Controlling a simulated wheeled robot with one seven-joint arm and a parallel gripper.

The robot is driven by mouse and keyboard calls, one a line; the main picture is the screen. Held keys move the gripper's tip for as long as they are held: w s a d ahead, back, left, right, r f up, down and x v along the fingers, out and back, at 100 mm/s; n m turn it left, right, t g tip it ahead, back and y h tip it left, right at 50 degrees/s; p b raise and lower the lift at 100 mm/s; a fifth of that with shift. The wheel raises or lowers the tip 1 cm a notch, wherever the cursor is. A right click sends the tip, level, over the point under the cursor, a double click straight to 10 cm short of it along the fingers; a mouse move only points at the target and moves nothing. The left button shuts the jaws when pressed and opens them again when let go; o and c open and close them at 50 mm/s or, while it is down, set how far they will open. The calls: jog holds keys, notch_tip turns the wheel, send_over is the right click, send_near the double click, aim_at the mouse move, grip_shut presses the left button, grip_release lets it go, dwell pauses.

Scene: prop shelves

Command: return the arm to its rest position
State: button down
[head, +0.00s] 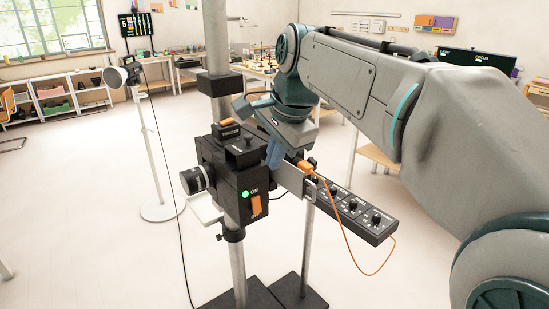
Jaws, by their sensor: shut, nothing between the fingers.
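My arm (350,75) reaches in from the right, bent over at the wrist. My gripper (275,153) hangs at its end, just right of a black camera-like box (238,180). Its fingers are small and partly hidden in this view. They look shut, with nothing seen between them. I cannot tell whether they touch the box or the bracket beside it. The box is clamped on a grey upright pole (217,60), with a lens on its left, a lit green lamp and an orange switch beside the word ON.
A black control strip with knobs (352,208) sticks out right of the box, with an orange cable (345,235) looping below. A lamp on a white stand (150,150) is at left. Shelves (55,103) and tables line the back.

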jog(key=shift+f, duration=0.1)
jog(key=s+d+f+n+h, duration=0.1)
jog(key=s+d+f+n, duration=0.4)
jog(key=s+f, duration=0.3)
jog(key=s+d+f+n+h, duration=0.1)
jog(key=s+d+f+n, duration=0.5)
jog(key=s+f, duration=0.3)
notch_tip(320, 180, down, 2)
jog(key=shift+d+f, duration=0.1)
jog(key=shift+d, duration=0.25)
jog(key=shift+d, duration=0.1)
